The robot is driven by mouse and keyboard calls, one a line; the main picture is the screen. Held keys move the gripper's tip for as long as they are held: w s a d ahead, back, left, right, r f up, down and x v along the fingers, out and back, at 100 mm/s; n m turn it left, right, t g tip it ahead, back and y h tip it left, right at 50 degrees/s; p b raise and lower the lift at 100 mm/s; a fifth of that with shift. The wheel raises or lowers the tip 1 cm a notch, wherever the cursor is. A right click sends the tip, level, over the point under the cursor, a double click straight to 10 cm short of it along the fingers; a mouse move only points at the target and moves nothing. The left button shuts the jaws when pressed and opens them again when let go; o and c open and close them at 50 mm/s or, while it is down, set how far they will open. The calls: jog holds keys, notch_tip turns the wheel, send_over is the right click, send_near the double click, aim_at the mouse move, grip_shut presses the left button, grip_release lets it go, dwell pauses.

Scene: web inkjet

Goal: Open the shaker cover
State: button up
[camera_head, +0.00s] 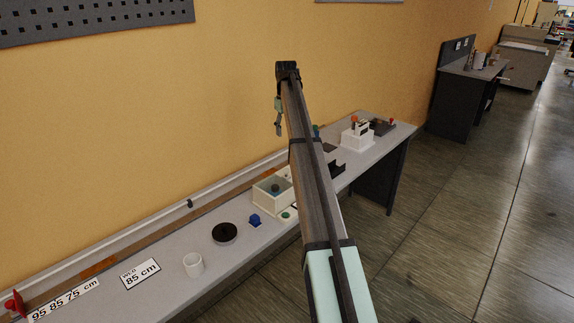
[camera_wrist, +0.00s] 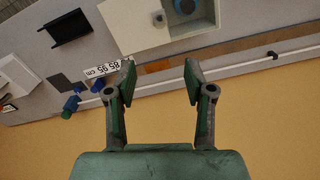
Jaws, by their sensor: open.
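A cream box (camera_head: 272,194), which looks like the shaker, stands on the bench, left of my arm in the head view. Its square top shows a dark round part inside; I cannot tell whether a clear cover lies over it. In the wrist view a white box (camera_wrist: 135,28) at the top edge, partly cut off, has a plain panel on the left and a recess with a blue round part (camera_wrist: 184,6) on the right. My gripper (camera_head: 278,116) is raised above the bench, open and empty. Its spread fingers (camera_wrist: 158,68) point toward the box, apart from it.
A white device (camera_head: 357,137) stands farther right. A rail (camera_head: 110,253) runs along the yellow wall. Air around my gripper is clear.

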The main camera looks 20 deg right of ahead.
aim_at(286, 169)
notch_tip(286, 169, down, 17)
jog(key=p, duration=0.4)
jog(key=shift+f, duration=0.1)
grip_shut()
